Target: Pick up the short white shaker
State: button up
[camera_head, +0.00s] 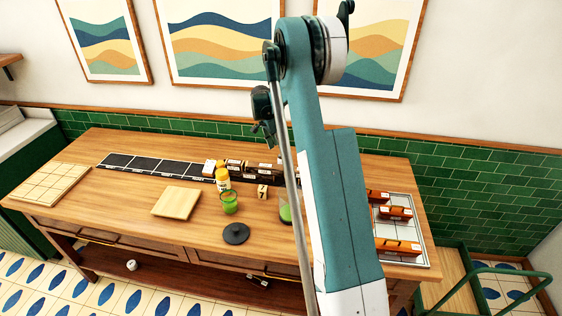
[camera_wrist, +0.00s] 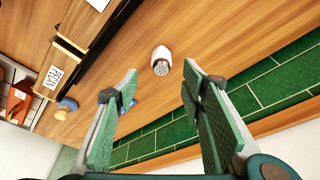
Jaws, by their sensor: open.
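The short white shaker (camera_wrist: 161,65) shows in the wrist view, with a grey perforated cap, on the wooden counter (camera_wrist: 200,28). It is not visible in the head view, where my arm blocks part of the counter. My gripper (camera_wrist: 160,86) is open and empty, its two green-padded fingers spread wide. In the wrist picture the shaker appears above the gap between the fingertips, roughly centred, and apart from both fingers.
Green wall tiles (camera_wrist: 275,75) run along the counter's edge. A card labelled PECAN (camera_wrist: 54,77) and a blue-knobbed item (camera_wrist: 67,104) are at left. In the head view, a yellow bottle (camera_head: 222,178), green glass (camera_head: 229,203) and orange boxes (camera_head: 397,246) stand on the counter.

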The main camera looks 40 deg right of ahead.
aim_at(281, 156)
jog(key=shift+f, duration=0.1)
jog(key=shift+x, duration=1.2)
jog(key=shift+x, duration=2.55)
jog(key=shift+w, duration=0.1)
jog(key=c, duration=1)
